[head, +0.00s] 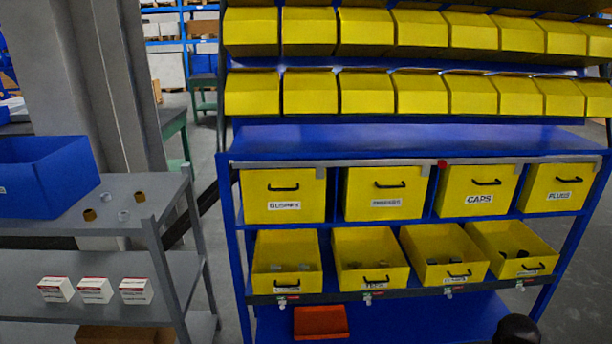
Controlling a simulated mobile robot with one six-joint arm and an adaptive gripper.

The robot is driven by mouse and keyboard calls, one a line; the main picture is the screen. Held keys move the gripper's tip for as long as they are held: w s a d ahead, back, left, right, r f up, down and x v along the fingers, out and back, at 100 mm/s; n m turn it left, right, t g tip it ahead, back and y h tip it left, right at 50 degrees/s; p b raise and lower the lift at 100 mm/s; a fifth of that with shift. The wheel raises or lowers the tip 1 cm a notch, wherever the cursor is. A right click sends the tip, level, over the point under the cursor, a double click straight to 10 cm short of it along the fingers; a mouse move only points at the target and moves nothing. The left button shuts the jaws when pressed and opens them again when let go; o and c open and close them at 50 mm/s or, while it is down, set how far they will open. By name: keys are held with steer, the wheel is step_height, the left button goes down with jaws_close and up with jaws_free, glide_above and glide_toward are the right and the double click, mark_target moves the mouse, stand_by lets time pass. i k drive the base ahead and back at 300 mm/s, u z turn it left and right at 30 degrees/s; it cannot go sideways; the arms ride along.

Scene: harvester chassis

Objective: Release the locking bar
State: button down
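The locking bar (380,163) is a long grey strip running across the top front edge of the upper row of yellow drawers in the blue rack. A red knob (442,164) sits on it right of its middle. Short grey tabs hang from the bar over the drawer fronts. The upper drawers, among them the CAPS drawer (480,182) and the PLUGS drawer (557,196), are shut behind it. My gripper is not in view. A dark rounded shape (517,330) at the bottom edge seems to be part of my arm.
Open yellow bins (285,271) with small parts stand on the lower shelf. A red-orange box (320,322) lies below them. At left, a grey shelf unit (100,262) holds a blue crate (50,185), small rings and white boxes (95,290). The blue top shelf (400,138) is clear.

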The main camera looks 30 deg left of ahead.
mark_target(320, 166)
steer(key=i, duration=0.9)
steer(key=z, duration=0.05)
